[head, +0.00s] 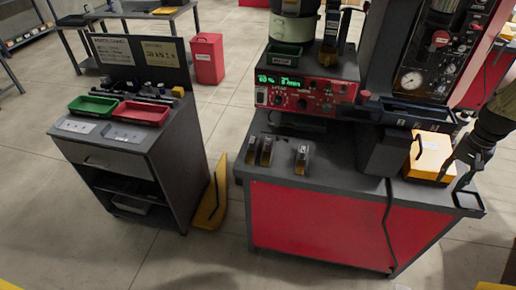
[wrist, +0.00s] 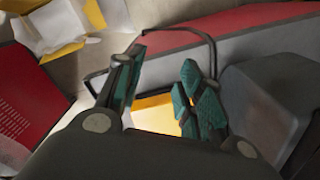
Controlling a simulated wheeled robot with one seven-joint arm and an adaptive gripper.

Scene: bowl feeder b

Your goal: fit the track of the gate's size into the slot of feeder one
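My gripper (head: 462,168) is at the far right of the head view, beside a yellow box (head: 430,153) on the red-fronted bench. In the wrist view my gripper (wrist: 160,92) has its teal-padded fingers apart, with nothing held between them. A yellow and pale surface (wrist: 158,115) shows beyond the gap. Several small dark pieces (head: 150,92) lie along the back of the left cart; I cannot tell which are tracks or their sizes. The feeder (head: 292,30) stands on a red control unit (head: 305,92) with a green display. I cannot make out its slot or gate size.
A green tray (head: 93,106) and red tray (head: 141,113) sit on the left cart (head: 115,160). Small dark and amber parts (head: 301,158) stand on the bench (head: 330,180). A dark tray (head: 410,113) and hanging cable (head: 389,225) are near my gripper. Floor is clear in front.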

